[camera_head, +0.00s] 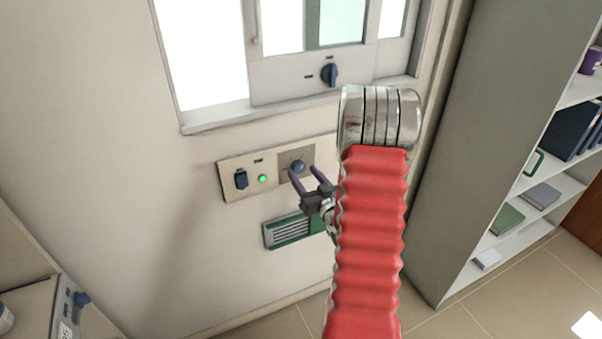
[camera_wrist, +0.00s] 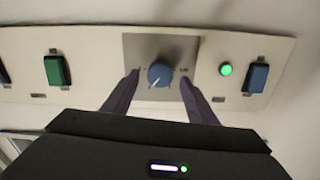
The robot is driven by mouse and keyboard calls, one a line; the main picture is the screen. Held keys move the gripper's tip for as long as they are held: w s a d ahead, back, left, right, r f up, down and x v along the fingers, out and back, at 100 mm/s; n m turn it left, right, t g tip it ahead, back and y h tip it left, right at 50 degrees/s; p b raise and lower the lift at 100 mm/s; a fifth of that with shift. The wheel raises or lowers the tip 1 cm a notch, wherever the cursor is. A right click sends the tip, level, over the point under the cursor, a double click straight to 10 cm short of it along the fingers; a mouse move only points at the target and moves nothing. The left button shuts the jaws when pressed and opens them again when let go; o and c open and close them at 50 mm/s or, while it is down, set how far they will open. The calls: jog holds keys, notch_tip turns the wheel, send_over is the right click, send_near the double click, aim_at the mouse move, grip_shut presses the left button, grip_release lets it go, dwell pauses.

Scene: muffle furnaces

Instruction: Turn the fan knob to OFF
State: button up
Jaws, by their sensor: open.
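A round blue knob (camera_wrist: 160,73) sits on a grey square plate in the wall panel. Its pale pointer line points down and left in the wrist view. It also shows in the head view (camera_head: 298,166). My gripper (camera_wrist: 159,77) is open, with one dark finger on each side of this knob. In the head view my gripper (camera_head: 303,172) reaches the panel from below. Small gaps seem to show beside the knob; I cannot tell if the tips touch it. The labels beside the knob are too small to read.
The wall panel (camera_head: 228,188) also holds a blue switch (camera_wrist: 257,78), a lit green lamp (camera_wrist: 226,69) and a green switch (camera_wrist: 55,70). A vent (camera_head: 290,231) lies below; a shelf (camera_head: 480,150) stands right.

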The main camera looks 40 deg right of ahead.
jog(key=shift+x, duration=1)
jog(key=shift+a, duration=0.1)
jog(key=c, duration=1.1)
